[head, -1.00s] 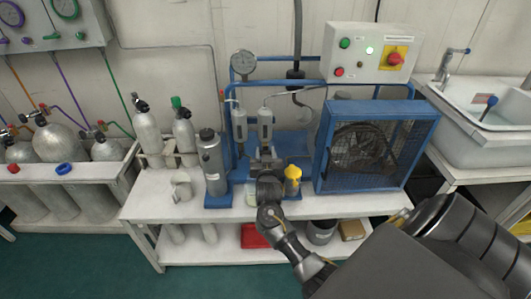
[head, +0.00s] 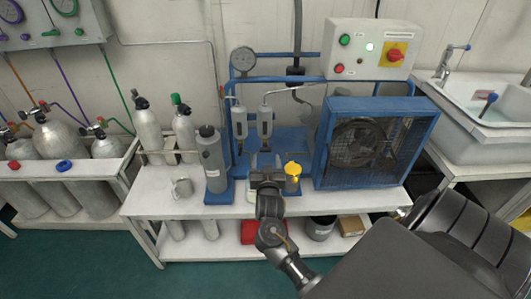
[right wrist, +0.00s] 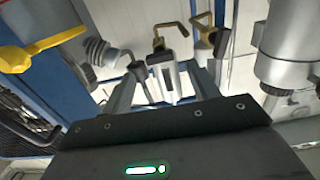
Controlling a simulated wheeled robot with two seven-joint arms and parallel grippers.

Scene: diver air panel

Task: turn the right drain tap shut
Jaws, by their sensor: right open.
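Two grey filter housings, left (head: 239,120) and right (head: 264,120), hang side by side on the blue frame in the head view. In the wrist view, which looks upside down, the right drain tap (right wrist: 170,28) is a bent brass lever on the end of its housing. A similar brass left tap (right wrist: 206,35) sits beside it. My right gripper (head: 265,165) is below the right housing in the head view. In the wrist view its open fingers (right wrist: 163,82) lie on either side of the right housing's line; I cannot tell whether they touch it. My left gripper is not in view.
A grey canister (head: 210,160) stands left of the gripper and a yellow-capped part (head: 292,169) close on its right. A caged fan (head: 375,145) is farther right. A metal mug (head: 181,189) is on the bench (head: 150,204). Free bench space lies in front.

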